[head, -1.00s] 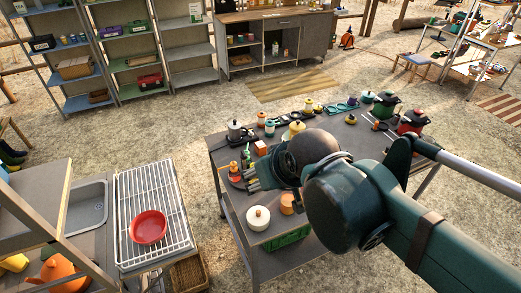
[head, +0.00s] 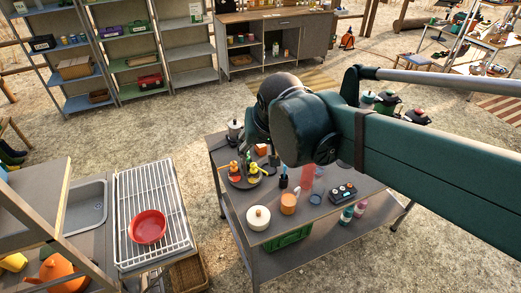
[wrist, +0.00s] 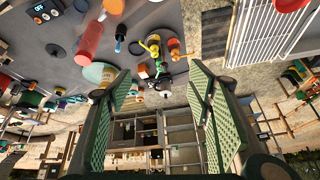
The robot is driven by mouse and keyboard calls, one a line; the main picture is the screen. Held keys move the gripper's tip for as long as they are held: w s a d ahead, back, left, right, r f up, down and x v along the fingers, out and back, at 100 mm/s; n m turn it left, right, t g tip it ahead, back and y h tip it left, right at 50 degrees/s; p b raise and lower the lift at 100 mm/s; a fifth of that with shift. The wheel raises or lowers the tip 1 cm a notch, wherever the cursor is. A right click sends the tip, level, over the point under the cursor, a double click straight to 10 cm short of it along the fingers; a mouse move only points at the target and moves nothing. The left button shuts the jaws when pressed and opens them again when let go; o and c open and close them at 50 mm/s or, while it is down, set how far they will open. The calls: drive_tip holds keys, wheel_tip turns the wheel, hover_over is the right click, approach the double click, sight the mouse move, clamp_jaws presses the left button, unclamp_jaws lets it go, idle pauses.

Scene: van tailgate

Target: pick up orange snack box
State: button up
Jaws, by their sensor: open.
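The orange snack box (head: 262,149) is a small block standing near the back left of the grey table (head: 222,158) in the head view. In the wrist view it seems to be the small orange block (wrist: 143,71), just beyond the fingertips and left of the middle. My gripper (wrist: 160,92) shows two green ribbed fingers spread wide with nothing between them. The box is apart from both fingers. In the head view my arm hides the gripper's fingers.
Around the box stand a grey pot (head: 235,130), a round tray (head: 242,184) with orange and yellow items, a cream pot (head: 258,217) and an orange jar (head: 288,204). A wire rack with a red bowl (head: 148,227) is left.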

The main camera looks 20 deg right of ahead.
drive_tip(key=w+d+f+m+g, duration=0.2)
drive_tip(key=w+d+m, duration=0.15)
drive_tip(key=w, duration=0.85)
drive_tip(key=m+g+h+b, duration=0.3)
drive_tip(key=m+h, duration=0.1)
drive_tip(key=m, duration=0.7)
hover_over(261, 148)
drive_tip(key=w+a, duration=0.2)
drive_tip(key=w, duration=0.1)
wheel_tip(261, 148, down, 26)
drive_tip(key=shift+s+a+r+n, duration=0.1)
drive_tip(key=shift+s+n, duration=0.15)
drive_tip(key=shift+x, duration=1.25)
drive_tip(key=shift+x, duration=2.65)
